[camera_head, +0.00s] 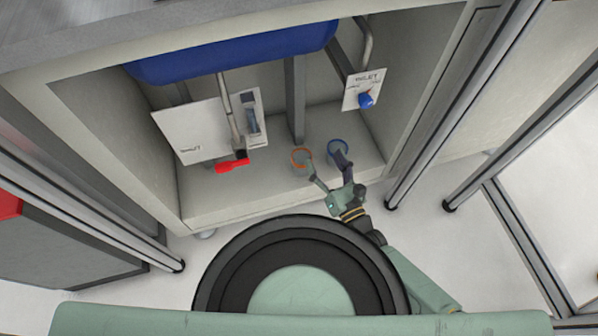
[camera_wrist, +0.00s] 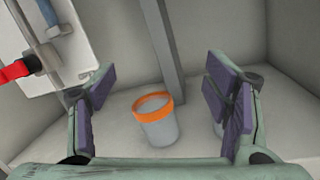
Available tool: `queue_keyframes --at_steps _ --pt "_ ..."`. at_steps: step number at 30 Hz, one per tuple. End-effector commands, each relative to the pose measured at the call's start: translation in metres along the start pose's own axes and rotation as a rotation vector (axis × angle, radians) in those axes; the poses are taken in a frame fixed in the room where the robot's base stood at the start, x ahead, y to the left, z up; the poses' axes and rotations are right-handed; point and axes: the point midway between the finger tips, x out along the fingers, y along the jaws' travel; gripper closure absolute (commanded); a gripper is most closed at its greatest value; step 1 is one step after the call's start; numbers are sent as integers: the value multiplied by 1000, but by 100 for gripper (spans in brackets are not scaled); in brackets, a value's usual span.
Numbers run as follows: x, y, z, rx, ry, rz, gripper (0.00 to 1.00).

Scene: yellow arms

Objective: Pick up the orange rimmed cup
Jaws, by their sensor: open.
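The orange rimmed cup (camera_head: 299,156) stands upright on the cabinet floor. In the wrist view the pale grey cup with its orange rim (camera_wrist: 157,128) lies between my fingers in the picture, ahead of the gripper and apart from both finger pads. My gripper (camera_head: 327,167) is open and empty, reaching into the cabinet from the front. In the head view its left finger is close beside the orange cup and overlaps its lower right edge. In the wrist view my gripper (camera_wrist: 160,95) has its dark pads spread wide.
A blue rimmed cup (camera_head: 337,147) stands right of the orange one, near my right finger. A grey post (camera_head: 294,100) rises behind the cups. A red-handled valve (camera_head: 232,165) and white panel (camera_head: 190,132) are at left. A blue-knobbed inlet plate (camera_head: 364,90) is at right.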

Motion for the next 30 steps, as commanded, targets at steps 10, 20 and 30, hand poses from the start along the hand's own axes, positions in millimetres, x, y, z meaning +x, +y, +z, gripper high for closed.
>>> queue_keyframes --at_steps 10,20,30 --pt "-29 -6 -60 -273 153 163 29" --pt "15 2 -67 -275 154 164 29" --pt "52 9 -79 -272 153 166 29"
